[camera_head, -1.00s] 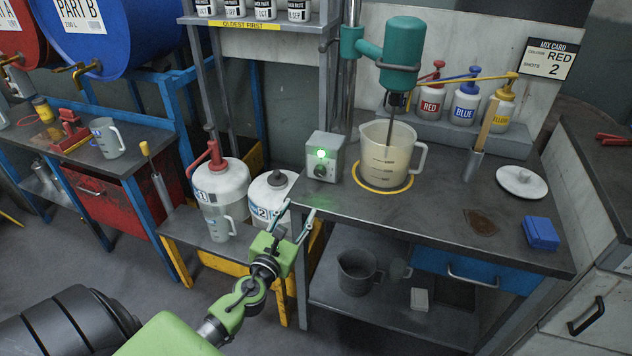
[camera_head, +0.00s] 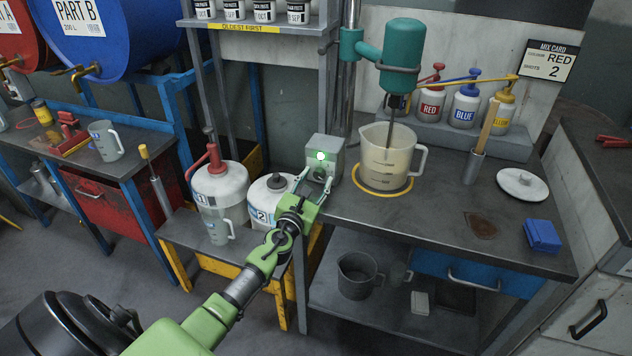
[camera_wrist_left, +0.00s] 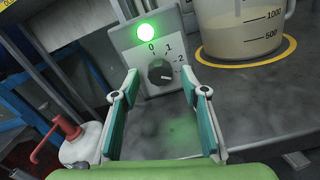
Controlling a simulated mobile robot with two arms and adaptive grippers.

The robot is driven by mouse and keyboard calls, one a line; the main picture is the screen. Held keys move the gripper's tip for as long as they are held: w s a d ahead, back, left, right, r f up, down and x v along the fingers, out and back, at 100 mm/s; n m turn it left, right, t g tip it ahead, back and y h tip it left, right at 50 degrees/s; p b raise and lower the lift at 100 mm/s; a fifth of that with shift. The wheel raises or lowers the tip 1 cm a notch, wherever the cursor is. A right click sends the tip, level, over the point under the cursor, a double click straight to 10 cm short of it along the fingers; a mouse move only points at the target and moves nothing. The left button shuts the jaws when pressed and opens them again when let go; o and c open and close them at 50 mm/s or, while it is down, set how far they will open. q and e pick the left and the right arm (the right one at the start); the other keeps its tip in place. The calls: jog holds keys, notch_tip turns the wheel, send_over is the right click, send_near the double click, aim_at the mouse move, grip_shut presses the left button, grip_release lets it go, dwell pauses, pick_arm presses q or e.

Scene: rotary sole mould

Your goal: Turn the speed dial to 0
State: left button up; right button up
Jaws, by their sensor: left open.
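The speed dial (camera_wrist_left: 160,72) is a dark round knob on the front of a grey control box (camera_head: 325,150). The marks 0, 1 and 2 run around its upper and right side; its pointer is too small to read surely. A green lamp (camera_wrist_left: 146,32) glows above the dial. My left gripper (camera_head: 317,181) is open just in front of the box. In the left wrist view its teal-padded fingers (camera_wrist_left: 158,90) stand left and right of the dial, with no visible contact. My right gripper is not in view.
The mixing jug (camera_head: 386,160) stands in a yellow ring right of the box, under the teal mixer (camera_head: 402,55). White containers (camera_head: 220,185) stand on a low bench to the left. The bench top (camera_head: 415,205) in front of the jug is clear.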

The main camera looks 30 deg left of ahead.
pick_arm(q)
jog(key=shift+w, duration=0.2)
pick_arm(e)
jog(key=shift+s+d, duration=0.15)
pick_arm(q)
jog(key=c, duration=1.1)
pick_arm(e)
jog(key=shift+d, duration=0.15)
pick_arm(q)
jog(key=shift+n, duration=0.3)
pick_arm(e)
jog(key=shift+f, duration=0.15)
pick_arm(q)
jog(key=n+b, duration=0.1)
jog(key=n, duration=0.4)
jog(key=shift+f+b, duration=0.1)
jog(key=shift+b, duration=0.2)
jog(key=n+b, duration=0.1)
jog(key=n, duration=0.5)
jog(key=shift+d, duration=0.1)
jog(key=n, duration=0.6)
jog(key=shift+b, duration=0.3)
jog(key=n, duration=0.6)
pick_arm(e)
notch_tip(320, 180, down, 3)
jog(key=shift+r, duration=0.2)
pick_arm(q)
jog(key=shift+n, duration=0.3)
